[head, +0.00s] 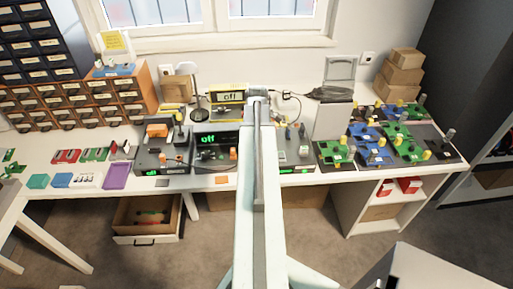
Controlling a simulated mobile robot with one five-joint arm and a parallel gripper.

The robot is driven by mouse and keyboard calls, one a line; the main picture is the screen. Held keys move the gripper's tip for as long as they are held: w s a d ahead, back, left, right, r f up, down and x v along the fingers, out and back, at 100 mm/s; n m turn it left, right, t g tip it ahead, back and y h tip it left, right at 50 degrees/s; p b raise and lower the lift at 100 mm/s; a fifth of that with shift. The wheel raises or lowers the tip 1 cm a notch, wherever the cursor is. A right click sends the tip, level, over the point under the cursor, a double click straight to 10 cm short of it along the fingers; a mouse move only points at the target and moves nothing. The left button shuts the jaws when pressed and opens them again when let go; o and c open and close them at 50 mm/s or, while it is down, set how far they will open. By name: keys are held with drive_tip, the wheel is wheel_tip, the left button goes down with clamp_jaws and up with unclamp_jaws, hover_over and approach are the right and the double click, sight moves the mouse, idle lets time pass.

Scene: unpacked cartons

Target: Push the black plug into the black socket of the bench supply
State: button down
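A dark unit with a green "off" display (215,140) stands on the white bench, just left of my arm; it looks like the bench supply. Small knobs and an orange part show on its front, but the black socket cannot be made out. The black plug cannot be told apart from the other small dark parts and leads. My arm reaches away over the bench. My gripper (258,93) is at its far end, near the back of the bench; its fingers are too small and hidden to read.
A yellow-framed unit showing "off" (230,97) stands behind. A grey box with knobs (294,150) is right of my arm. Green and blue boards (385,140) fill the bench's right. Drawer cabinets (75,100) stand left. A purple tray (117,175) lies near the front edge.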

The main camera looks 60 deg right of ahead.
drive_tip(key=shift+f+b, duration=0.35)
idle(0.4)
drive_tip(key=c, duration=1.3)
unclamp_jaws()
drive_tip(key=shift+r, duration=0.1)
drive_tip(key=shift+r, duration=0.1)
wheel_tip(320, 180, up, 8)
drive_tip(key=p, duration=0.8)
drive_tip(key=shift+f, duration=0.2)
